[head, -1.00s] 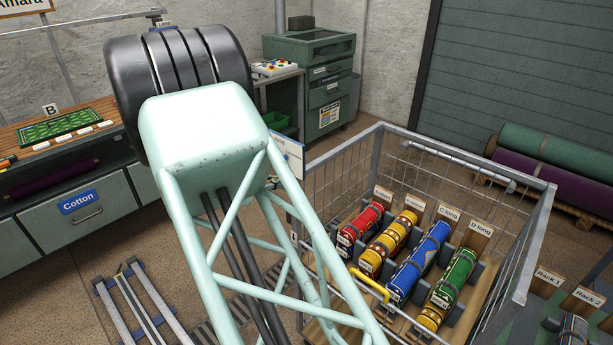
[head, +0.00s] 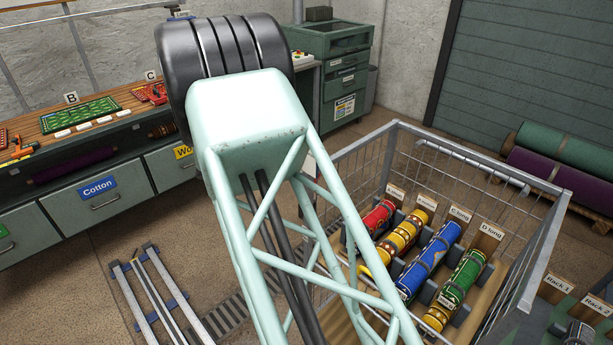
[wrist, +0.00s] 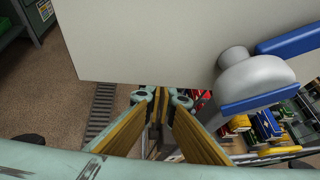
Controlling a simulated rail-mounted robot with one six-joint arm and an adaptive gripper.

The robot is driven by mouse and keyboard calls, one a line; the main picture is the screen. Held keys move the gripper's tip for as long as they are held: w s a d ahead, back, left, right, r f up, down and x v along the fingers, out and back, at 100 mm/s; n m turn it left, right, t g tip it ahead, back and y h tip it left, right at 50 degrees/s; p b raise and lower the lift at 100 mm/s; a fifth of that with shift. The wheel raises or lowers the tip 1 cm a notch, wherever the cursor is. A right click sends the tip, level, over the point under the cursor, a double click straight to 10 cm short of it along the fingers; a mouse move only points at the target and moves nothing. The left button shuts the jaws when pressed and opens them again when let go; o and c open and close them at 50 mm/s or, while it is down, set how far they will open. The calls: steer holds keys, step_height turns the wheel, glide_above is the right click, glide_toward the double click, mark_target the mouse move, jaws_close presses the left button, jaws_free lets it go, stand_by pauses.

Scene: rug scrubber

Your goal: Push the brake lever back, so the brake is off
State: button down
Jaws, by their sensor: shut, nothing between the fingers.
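The head view does not show my gripper.
Close right of my fingers in the wrist view are a grey rounded knob (wrist: 255,82) and blue bars (wrist: 290,40). The cart holds several rolled rugs (head: 430,260). A drawer bench (head: 85,195) stands left, a rail frame (head: 150,290) lies on the floor.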

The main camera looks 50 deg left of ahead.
steer(key=shift+s+r, duration=0.1)
steer(key=shift+s, duration=0.05)
steer(key=r+p+v, duration=0.1)
steer(key=v, duration=1.2)
steer(key=shift+r+p, duration=0.2)
steer(key=shift+p, duration=0.2)
stand_by(0.7)
